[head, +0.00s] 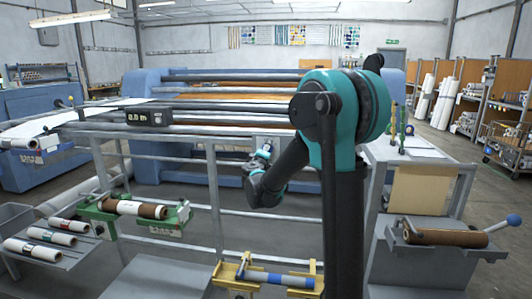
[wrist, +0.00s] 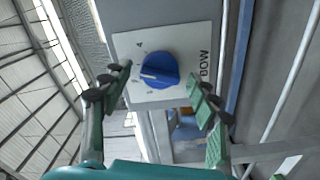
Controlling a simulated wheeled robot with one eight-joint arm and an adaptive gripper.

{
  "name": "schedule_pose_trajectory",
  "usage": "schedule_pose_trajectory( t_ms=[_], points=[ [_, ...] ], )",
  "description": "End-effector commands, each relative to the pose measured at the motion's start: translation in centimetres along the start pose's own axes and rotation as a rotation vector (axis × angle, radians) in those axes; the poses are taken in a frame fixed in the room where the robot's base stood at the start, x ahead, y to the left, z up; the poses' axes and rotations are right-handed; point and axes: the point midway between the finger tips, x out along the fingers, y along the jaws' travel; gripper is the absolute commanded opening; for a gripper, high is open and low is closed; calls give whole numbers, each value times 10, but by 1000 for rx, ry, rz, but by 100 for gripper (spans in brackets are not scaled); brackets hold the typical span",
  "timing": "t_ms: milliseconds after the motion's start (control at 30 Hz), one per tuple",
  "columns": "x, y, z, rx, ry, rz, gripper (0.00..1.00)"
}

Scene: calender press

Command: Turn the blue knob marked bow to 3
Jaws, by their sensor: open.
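The blue knob (wrist: 160,69) sits on a pale square plate (wrist: 190,46) marked BOW, with the lettering turned sideways in the wrist view. A white pointer line on the knob points to the left in that view. Small marks stand around the knob on its left side, too small to read surely. My gripper (wrist: 163,86) is open, with one green finger at each side of the knob and a gap on both sides. It does not appear to touch the knob. In the head view, the grey control box (head: 268,142) shows behind my arm; the knob cannot be made out there.
A machine with long rollers (head: 230,78) and metal rails stands behind my arm. A green cradle with a roll (head: 135,208) is at the left, a yellow cradle (head: 265,276) at the lower middle. A grey stand with a brown roll (head: 445,235) is at the right.

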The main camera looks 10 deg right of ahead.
Motion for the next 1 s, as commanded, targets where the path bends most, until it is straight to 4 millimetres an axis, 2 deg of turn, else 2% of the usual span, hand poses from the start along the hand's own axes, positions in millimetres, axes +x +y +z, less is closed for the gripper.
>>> schedule_pose_trajectory(
  t_ms=[167,267,700,833,1000],
  points=[
    [-4,0,0,0,1,0,60],
    [-14,0,-1,-1,2,0,60],
    [-98,0,0,0,3,-1,60],
    [-112,0,0,0,2,-1,60],
    [-120,0,0,0,0,0,60]
  ],
)
